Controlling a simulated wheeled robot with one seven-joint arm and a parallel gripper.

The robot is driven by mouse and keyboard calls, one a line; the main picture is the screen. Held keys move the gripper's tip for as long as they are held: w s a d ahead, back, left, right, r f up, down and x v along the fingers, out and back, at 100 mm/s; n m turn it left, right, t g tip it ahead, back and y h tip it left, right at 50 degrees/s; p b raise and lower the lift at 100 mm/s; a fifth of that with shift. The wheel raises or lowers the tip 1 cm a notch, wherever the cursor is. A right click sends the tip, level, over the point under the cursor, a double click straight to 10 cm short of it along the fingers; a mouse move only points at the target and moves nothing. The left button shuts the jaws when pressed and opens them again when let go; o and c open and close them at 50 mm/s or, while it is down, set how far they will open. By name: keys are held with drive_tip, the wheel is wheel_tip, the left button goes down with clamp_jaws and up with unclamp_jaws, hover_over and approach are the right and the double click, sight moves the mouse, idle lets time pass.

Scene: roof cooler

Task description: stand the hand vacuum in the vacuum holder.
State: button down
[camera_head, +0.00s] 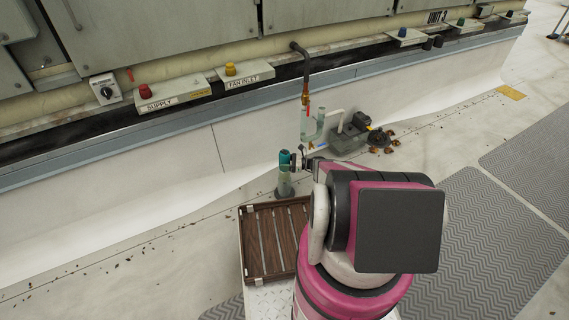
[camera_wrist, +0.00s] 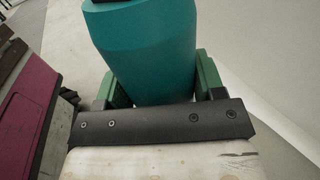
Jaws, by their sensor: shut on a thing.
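The hand vacuum (camera_head: 284,158) is teal with a dark top and stands roughly upright just beyond the wooden slatted tray. My gripper (camera_head: 296,161) is shut on it from the right. In the wrist view the two green finger pads of my gripper (camera_wrist: 157,88) press on both sides of the teal body (camera_wrist: 148,55). A grey-green piece (camera_head: 285,186) shows directly below the teal part. I cannot tell whether it is the vacuum's lower end or the vacuum holder. No other holder can be made out for sure.
The wooden slatted tray (camera_head: 256,245) lies just below the vacuum. The white wall base runs behind. Floor to the left is mostly clear.

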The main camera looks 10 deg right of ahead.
drive_tip(key=shift+c, duration=0.8)
unclamp_jaws()
drive_tip(key=v, duration=1.1)
drive_tip(key=shift+a, duration=0.1)
